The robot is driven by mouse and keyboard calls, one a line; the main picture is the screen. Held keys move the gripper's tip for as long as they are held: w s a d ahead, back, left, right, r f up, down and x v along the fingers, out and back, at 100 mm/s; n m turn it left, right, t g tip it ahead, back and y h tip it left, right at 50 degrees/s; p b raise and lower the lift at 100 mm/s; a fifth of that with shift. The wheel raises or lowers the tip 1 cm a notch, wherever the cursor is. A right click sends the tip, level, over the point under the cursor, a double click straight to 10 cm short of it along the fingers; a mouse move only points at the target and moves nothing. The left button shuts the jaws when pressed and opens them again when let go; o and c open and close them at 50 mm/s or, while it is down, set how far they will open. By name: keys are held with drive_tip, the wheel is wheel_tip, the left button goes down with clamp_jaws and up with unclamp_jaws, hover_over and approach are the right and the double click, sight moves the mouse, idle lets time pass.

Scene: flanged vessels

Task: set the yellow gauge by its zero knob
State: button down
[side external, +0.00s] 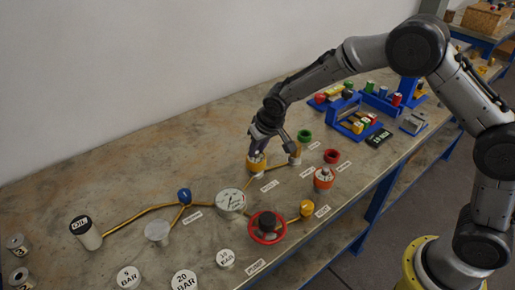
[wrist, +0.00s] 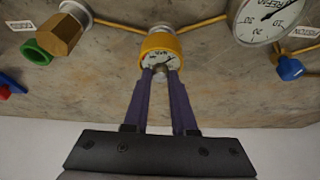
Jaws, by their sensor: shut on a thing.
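The yellow gauge (side external: 256,162) stands on the bench, joined to a thin yellow pipe. In the wrist view the yellow gauge (wrist: 160,42) shows its yellow rim and a white dial with dark marks; the reading is too small to tell. My gripper (side external: 258,153) is right at the gauge, coming from above. In the wrist view the two purple fingers of my gripper (wrist: 160,73) are closed on the small grey zero knob (wrist: 160,71) at the near edge of the dial. The fingers hide part of the knob.
A large white dial (side external: 231,201) stands nearby and shows in the wrist view (wrist: 268,18). A blue knob (side external: 184,195), a red handwheel (side external: 267,228) and a green-ended brass fitting (wrist: 52,36) are around it. Labelled weights (side external: 184,280) stand at the front. The bench's left back is clear.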

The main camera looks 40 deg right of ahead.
drive_tip(key=shift+m+h, duration=0.3)
drive_tip(key=shift+m, duration=0.7)
drive_tip(key=shift+a, duration=0.1)
drive_tip(key=c, duration=0.7)
unclamp_jaws()
drive_tip(key=v, duration=1.3)
drive_tip(key=shift+r, duration=0.4)
drive_tip(key=shift+a, duration=0.1)
